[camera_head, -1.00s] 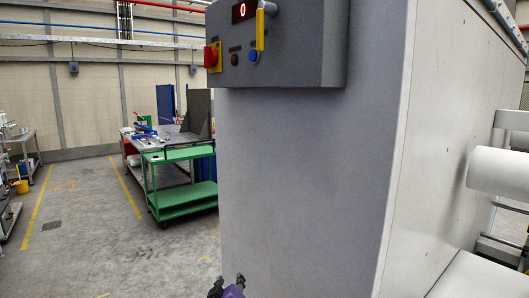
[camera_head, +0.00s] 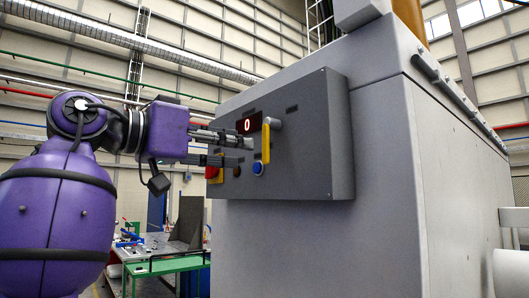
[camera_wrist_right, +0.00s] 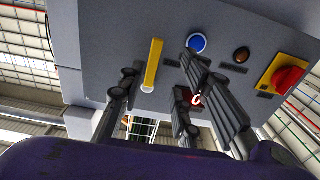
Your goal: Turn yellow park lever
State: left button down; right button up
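The yellow park lever (camera_head: 265,143) hangs upright from a pale round pivot on the grey control box, beside the red "0" display (camera_head: 249,123). My right gripper (camera_head: 246,152) reaches in from the left, with its fingertips just left of the lever. In the right wrist view the lever (camera_wrist_right: 152,63) shows between the two spread dark fingers of the right gripper (camera_wrist_right: 159,66), nearer the left one. The fingers are open, with gaps on both sides of the lever. I cannot tell their depth from the panel. My left gripper is not in view.
A blue button (camera_head: 258,168) sits just below the lever; it shows close to a finger in the wrist view (camera_wrist_right: 197,43). A red knob on a yellow plate (camera_wrist_right: 285,77) and a dark button (camera_wrist_right: 242,54) are also on the panel. A green cart (camera_head: 165,266) stands behind.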

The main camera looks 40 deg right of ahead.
aim_at(264, 145)
jog(key=d, duration=0.2)
jog(key=d+p, duration=0.1)
jog(key=d, duration=0.4)
jog(key=shift+s+d+r, duration=0.15)
jog(key=shift+d+r, duration=0.15)
jog(key=shift+r, duration=0.1)
grip_shut()
